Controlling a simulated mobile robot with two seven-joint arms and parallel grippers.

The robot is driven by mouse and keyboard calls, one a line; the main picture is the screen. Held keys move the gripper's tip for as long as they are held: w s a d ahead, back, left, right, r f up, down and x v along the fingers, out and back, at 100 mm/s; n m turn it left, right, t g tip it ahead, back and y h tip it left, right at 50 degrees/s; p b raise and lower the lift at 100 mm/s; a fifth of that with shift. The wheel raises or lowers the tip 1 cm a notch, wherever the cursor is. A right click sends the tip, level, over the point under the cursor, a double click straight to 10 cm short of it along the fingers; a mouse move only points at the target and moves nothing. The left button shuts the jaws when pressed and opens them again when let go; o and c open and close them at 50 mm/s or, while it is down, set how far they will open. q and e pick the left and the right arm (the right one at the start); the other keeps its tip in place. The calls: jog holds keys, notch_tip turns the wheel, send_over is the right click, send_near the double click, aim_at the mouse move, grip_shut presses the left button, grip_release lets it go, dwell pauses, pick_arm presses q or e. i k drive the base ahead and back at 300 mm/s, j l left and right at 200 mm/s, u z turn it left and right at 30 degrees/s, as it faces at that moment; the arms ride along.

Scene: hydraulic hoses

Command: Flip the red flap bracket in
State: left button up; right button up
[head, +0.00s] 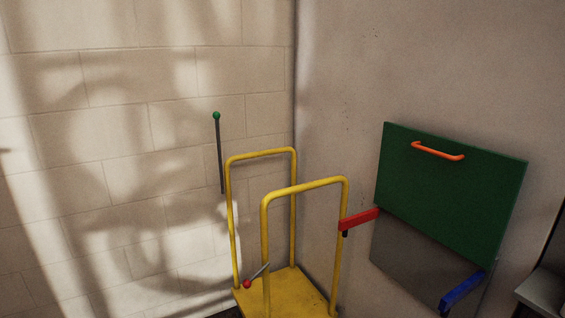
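The red flap bracket (361,220) is at the left edge of the green panel on the right wall. It points out to the left, and its near end is dark underneath. The yellow frame's upright stands just left of its tip in the picture; I cannot tell whether they touch. The green panel (450,190) has an orange handle (438,151) near its top. A blue bracket (461,291) sits at the panel's lower right and points down to the left. Neither of my grippers is in the head view.
A yellow tubular frame with a yellow platform (285,297) stands in the corner. A rod with a green knob (216,115) and a lever with a red knob (247,284) are at its left. A grey ledge (543,291) is at lower right.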

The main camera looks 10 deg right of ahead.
aim_at(344, 224)
jog(key=z, duration=0.7)
jog(key=i+j+z, duration=0.1)
jog(key=z, duration=0.25)
jog(key=j+z, duration=0.55)
jog(key=z, duration=0.2)
jog(key=j+z, duration=0.3)
jog(key=j, duration=0.15)
jog(key=j+z, duration=0.3)
jog(key=j, duration=0.15)
jog(key=k+j+z, duration=0.15)
jog(key=j, duration=0.3)
jog(key=j+z, duration=0.15)
jog(key=j, duration=0.3)
jog(key=k+j, duration=0.1)
jog(key=j, duration=0.25)
jog(key=k+j, duration=0.1)
jog(key=j, duration=0.25)
jog(key=k+j, duration=0.15)
jog(key=j, duration=0.2)
jog(key=k+j, duration=0.1)
jog(key=j, duration=0.25)
jog(key=k+j, duration=0.1)
jog(key=j, duration=0.25)
jog(key=l+u, duration=0.15)
jog(key=u, duration=0.15)
